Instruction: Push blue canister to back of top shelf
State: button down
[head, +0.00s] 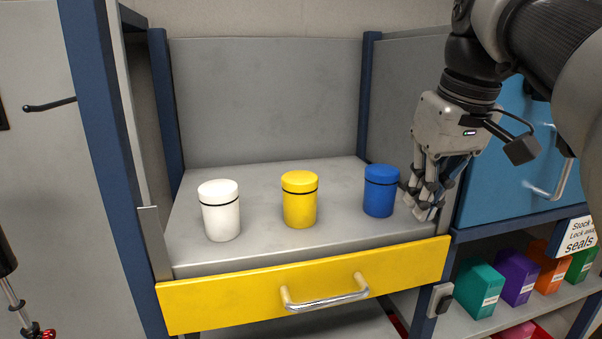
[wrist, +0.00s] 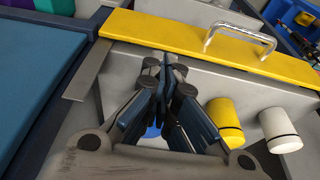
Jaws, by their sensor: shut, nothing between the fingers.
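The blue canister (head: 380,191) stands upright at the right of the grey top shelf (head: 335,232), in line with the other canisters. My gripper (head: 422,214) is shut and empty, pointing down just to the right of the blue canister. A small gap or light contact between them cannot be told apart. In the wrist view my gripper (wrist: 170,70) is seen from above with its fingers together. Only a sliver of the blue canister (wrist: 152,132) shows there; the fingers hide the rest.
A yellow canister (head: 299,200) stands mid-shelf and a white canister (head: 220,211) at left. Bare shelf lies behind all three, up to a grey back panel (head: 265,105). Blue posts (head: 368,85) and a side panel bound the shelf. A yellow drawer (head: 220,298) is below the front edge.

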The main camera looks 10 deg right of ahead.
aim_at(391, 224)
jog(key=w+f, duration=0.2)
jog(key=w, duration=0.1)
jog(key=w+f, duration=0.2)
jog(key=f, duration=0.1)
jog(key=shift+w+a+p, duration=0.1)
jog(key=shift+w+p, duration=0.25)
jog(key=shift+w, duration=0.05)
jog(key=shift+s, duration=0.1)
